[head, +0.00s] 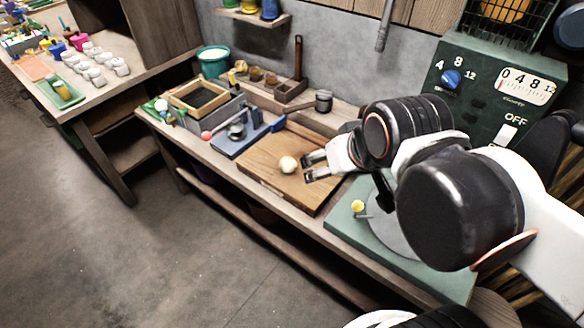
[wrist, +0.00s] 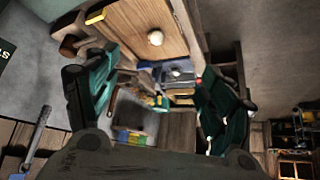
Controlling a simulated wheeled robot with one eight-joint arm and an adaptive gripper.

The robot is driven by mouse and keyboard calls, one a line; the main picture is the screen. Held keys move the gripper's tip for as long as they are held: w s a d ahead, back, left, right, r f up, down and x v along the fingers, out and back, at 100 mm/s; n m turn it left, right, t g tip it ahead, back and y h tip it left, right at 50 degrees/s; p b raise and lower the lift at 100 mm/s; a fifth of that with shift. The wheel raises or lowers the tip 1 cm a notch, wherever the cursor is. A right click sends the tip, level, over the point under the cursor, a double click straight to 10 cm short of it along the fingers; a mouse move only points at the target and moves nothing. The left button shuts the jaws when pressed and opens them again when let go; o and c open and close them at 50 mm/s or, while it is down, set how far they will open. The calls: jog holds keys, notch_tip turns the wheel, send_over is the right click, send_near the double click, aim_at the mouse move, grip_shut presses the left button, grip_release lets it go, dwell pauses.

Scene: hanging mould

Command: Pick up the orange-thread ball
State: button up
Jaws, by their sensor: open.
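A pale cream ball (head: 288,164) rests on the wooden board (head: 262,160) on the bench. It also shows near the top of the wrist view (wrist: 155,38). No orange thread can be made out on it at this size. My gripper (head: 305,169) is open and empty, with its fingertips pointing left, just right of the ball in the head view. In the wrist view my gripper's (wrist: 155,78) fingers are spread wide, and the ball lies above the gap between them, apart from both.
A blue tray (head: 240,140) adjoins the board's left end. A framed box (head: 205,98) and a teal bucket (head: 213,62) stand behind. Open floor lies in front.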

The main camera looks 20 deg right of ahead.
jog(key=w, duration=0.1)
jog(key=m+g+y, duration=0.2)
jog(key=m+g, duration=0.2)
jog(key=g, duration=0.2)
send_over(289, 159)
jog(key=s+d, duration=0.1)
jog(key=d, duration=0.1)
notch_tip(289, 159, down, 19)
jog(key=f, duration=0.3)
jog(key=a+f+b, duration=0.1)
jog(key=f, duration=0.2)
jog(key=f+b, duration=0.1)
jog(key=f, duration=0.2)
jog(key=shift+w+a+f, duration=0.2)
jog(key=shift+w, duration=0.1)
jog(key=f+b, duration=0.1)
jog(key=f, duration=0.2)
jog(key=f+b, duration=0.1)
jog(key=f, duration=0.1)
jog(key=shift+w+a+b, duration=0.2)
jog(key=shift+a+b, duration=0.15)
